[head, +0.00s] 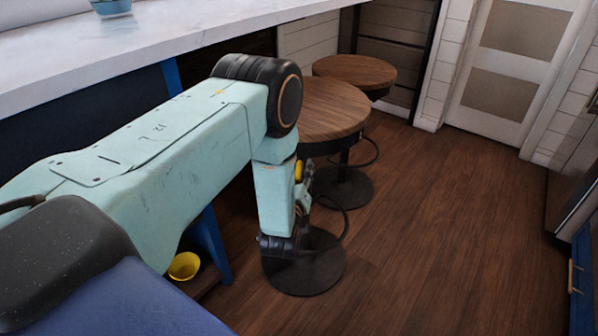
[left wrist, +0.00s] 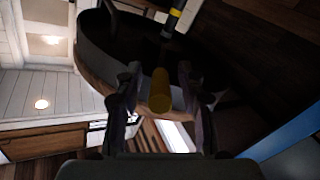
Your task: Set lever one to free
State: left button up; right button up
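My left gripper (left wrist: 160,88) is open in the left wrist view, with its two dark fingers apart. A yellow cylindrical grip (left wrist: 160,92), which looks like the lever's handle, shows between the fingers with gaps on both sides. Behind it is the dark underside of a stool seat (left wrist: 105,45) and a black post with a yellow band (left wrist: 174,20). In the head view my left gripper (head: 305,190) is below the edge of the nearer round wooden stool (head: 335,105), partly hidden by my arm. A bit of yellow (head: 298,171) shows beside it. No lever marking is readable. My right gripper is not in view.
A second stool (head: 354,70) stands behind the nearer one. A white counter (head: 130,40) runs along the left. A yellow cup (head: 184,266) is low beside a blue panel. The wooden floor (head: 450,220) to the right is clear.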

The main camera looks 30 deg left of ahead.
pick_arm(q)
grip_shut()
dwell(0.6)
